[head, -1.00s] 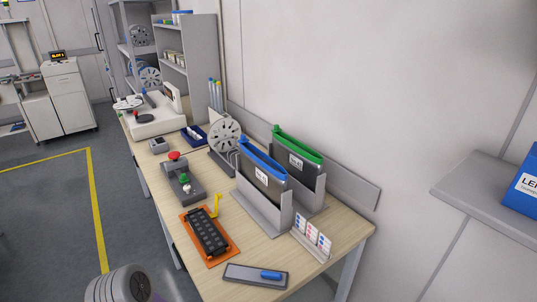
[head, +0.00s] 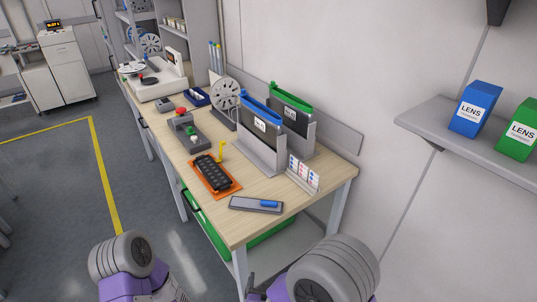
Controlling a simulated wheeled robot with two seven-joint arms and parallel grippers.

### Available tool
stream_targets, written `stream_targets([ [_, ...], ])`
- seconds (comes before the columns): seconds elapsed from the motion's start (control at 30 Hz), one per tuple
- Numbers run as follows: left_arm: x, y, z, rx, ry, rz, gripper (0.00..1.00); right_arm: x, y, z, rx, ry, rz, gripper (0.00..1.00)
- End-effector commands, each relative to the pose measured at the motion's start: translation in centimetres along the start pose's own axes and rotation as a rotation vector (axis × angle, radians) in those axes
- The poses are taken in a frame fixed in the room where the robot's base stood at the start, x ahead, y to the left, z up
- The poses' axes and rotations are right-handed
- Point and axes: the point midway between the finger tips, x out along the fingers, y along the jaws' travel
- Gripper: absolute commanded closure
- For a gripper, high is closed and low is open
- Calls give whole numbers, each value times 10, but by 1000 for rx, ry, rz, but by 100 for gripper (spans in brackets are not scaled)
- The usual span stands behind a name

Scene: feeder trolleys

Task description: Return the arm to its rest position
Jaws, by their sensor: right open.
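My right arm comes in at the bottom of the head view, with a thick grey ribbed joint and purple parts. Only a small dark part of my right gripper (head: 251,287) shows at the bottom edge, below the front of the workbench (head: 243,226). It is open, clear of the bench top, and I see nothing held in it. My left arm's grey joint and purple link show at the lower left. My left gripper is out of view.
An orange tray (head: 229,192) with a black part, a grey plate (head: 240,204) and a card rack (head: 303,174) lie near the bench front. A green bin (head: 276,237) sits underneath. A wall shelf (head: 424,123) at right holds blue (head: 475,108) and green (head: 518,132) LENS boxes.

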Motion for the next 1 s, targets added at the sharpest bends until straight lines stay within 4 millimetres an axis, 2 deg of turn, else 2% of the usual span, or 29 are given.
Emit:
stream_targets([
  [0.17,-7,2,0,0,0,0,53,32,29,48,49,-243,-25,12],
  [0.2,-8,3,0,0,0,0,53,37,36,62,64,-313,-36,12],
  [0.3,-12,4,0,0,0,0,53,42,56,100,107,-489,-64,12],
  [0.37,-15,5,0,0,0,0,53,40,68,121,138,-595,-82,12],
  [0.5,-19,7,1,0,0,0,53,23,93,167,205,-824,-127,12],
  [0.6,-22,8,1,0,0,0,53,7,106,190,244,-951,-158,12],
  [0.8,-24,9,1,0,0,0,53,-15,119,212,282,-1085,-197,12],
  [1.0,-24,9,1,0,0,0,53,-18,120,215,284,-1101,-204,12],
])
